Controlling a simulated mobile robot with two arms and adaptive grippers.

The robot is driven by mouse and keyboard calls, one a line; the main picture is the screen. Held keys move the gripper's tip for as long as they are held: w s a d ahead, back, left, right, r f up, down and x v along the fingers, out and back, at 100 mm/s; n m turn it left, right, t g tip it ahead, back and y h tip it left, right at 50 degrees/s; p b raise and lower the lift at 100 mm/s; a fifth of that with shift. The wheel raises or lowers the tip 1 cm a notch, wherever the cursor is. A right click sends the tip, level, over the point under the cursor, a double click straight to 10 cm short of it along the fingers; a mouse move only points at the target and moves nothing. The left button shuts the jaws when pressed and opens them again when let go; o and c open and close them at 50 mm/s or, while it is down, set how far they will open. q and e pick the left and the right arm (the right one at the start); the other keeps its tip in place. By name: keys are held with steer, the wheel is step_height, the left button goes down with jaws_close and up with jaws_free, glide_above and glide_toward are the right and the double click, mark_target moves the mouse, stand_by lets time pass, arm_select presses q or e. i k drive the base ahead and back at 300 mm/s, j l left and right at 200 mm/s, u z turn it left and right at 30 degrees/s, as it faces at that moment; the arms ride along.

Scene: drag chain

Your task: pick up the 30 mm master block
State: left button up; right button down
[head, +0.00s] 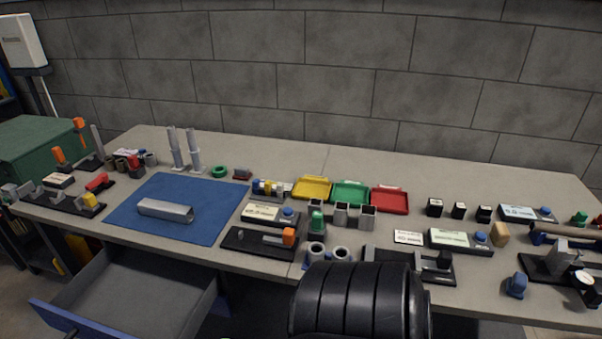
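I cannot single out the 30 mm master block, as any size markings are too small to read. Three small black blocks with pale tops stand in a row right of centre: a left one (434,208), a middle one (458,211) and a right one (484,214). Several grey, square, hollow-looking pieces (367,217) stand nearer the middle of the bench. Neither of my grippers is in view.
The workbench (430,175) is crowded along its front. A blue mat (165,190) carries a grey channel (165,210). Yellow (311,188), green (349,193) and red (389,199) trays stand mid-bench. An open drawer (140,290) juts out front left. The back strip is mostly clear.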

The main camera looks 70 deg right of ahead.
mark_target(458, 211)
steer(key=z, duration=3.35)
steer(key=l, duration=0.3)
steer(key=k+l, duration=0.1)
steer(key=l, duration=0.2)
